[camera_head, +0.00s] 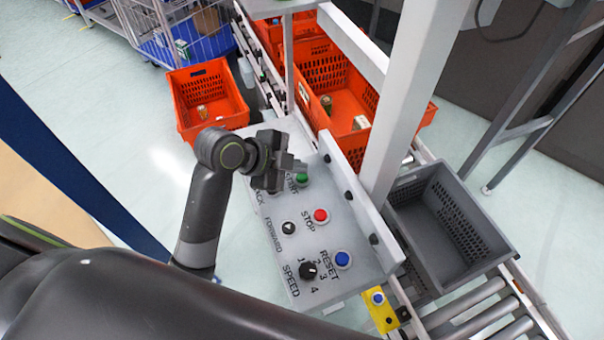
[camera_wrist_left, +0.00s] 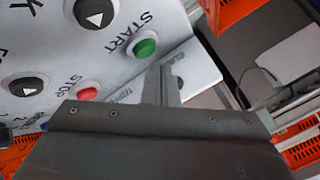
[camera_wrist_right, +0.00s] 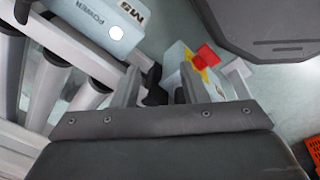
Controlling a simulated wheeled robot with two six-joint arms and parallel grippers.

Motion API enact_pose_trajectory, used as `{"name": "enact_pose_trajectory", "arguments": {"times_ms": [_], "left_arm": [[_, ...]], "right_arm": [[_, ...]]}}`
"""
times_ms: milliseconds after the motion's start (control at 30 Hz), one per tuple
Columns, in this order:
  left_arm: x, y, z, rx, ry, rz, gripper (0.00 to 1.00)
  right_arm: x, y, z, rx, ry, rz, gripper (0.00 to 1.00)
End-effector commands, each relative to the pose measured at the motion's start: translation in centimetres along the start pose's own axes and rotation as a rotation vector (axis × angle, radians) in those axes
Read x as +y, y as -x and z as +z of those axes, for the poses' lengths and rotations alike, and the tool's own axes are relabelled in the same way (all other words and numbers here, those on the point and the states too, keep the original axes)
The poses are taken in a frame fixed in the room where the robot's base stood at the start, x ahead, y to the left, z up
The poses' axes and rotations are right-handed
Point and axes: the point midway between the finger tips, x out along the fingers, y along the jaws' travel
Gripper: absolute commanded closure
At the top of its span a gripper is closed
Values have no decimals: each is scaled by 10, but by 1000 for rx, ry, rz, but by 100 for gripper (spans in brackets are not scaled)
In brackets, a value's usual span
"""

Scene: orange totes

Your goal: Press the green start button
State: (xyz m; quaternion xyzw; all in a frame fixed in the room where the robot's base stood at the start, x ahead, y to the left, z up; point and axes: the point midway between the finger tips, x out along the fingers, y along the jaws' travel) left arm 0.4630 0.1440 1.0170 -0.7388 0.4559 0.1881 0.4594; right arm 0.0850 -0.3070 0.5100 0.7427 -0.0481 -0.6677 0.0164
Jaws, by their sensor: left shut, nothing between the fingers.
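The green start button (camera_head: 303,178) sits at the far end of the light grey control panel (camera_head: 268,225), beside the START label. It also shows in the left wrist view (camera_wrist_left: 145,47). My left gripper (camera_head: 298,165) is shut and empty, close by the green button. In the left wrist view its fingertips (camera_wrist_left: 165,75) appear just beside the button. I cannot tell whether they touch it. My right gripper (camera_wrist_right: 160,82) shows only in its own wrist view, with its fingers apart. A dark shape shows between them; I cannot tell its depth.
The red stop button (camera_head: 321,215), blue reset button (camera_head: 343,259) and black speed knob (camera_head: 308,270) are on the same panel. A raised ledge (camera_head: 355,195) runs along its right side. A grey tote (camera_head: 400,193) and orange totes (camera_head: 345,92) stand beyond. A yellow box (camera_head: 383,316) is near the panel's corner.

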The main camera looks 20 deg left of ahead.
Motion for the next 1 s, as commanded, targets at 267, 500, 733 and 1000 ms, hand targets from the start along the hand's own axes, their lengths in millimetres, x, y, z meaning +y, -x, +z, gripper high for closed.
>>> {"name": "enact_pose_trajectory", "arguments": {"times_ms": [267,500,733,1000], "left_arm": [[1,-1,1,0,0,0,100],[5,-6,4,0,1,1,100],[4,-6,4,0,0,0,100],[5,-7,5,0,0,0,100]], "right_arm": [[0,-1,0,0,0,0,60],[-1,-4,1,0,0,0,60],[-1,-4,1,0,0,-1,60],[-2,-5,1,0,-1,-2,60]]}}
